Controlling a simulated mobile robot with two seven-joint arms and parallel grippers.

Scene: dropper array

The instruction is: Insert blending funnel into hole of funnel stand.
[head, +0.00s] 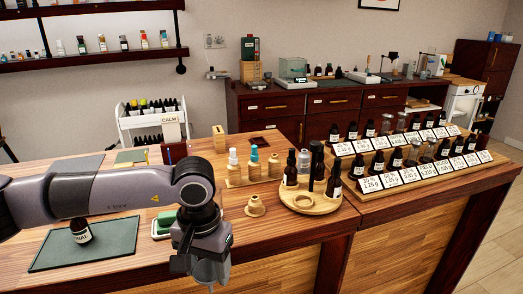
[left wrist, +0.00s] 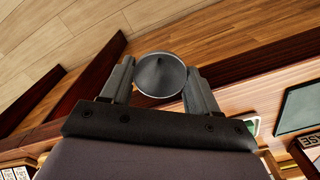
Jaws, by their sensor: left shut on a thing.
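My left gripper (head: 205,268) is shut on the blending funnel (left wrist: 160,75), a grey metal cone. In the left wrist view the funnel sits between the two fingers of the left gripper (left wrist: 160,82), its round mouth facing the camera. In the head view the funnel (head: 211,275) is partly hidden by the gripper, low at the bottom edge, near the table's front edge. A small wooden piece that looks like the funnel stand (head: 255,206) stands on the table, right of and beyond the gripper, apart from it. Its hole is hard to make out. My right gripper is not in view.
A round wooden tray (head: 322,205) with dark bottles stands right of the stand. A wooden holder (head: 236,182) with small bottles is behind it. Tiered labelled bottles (head: 410,177) fill the right.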

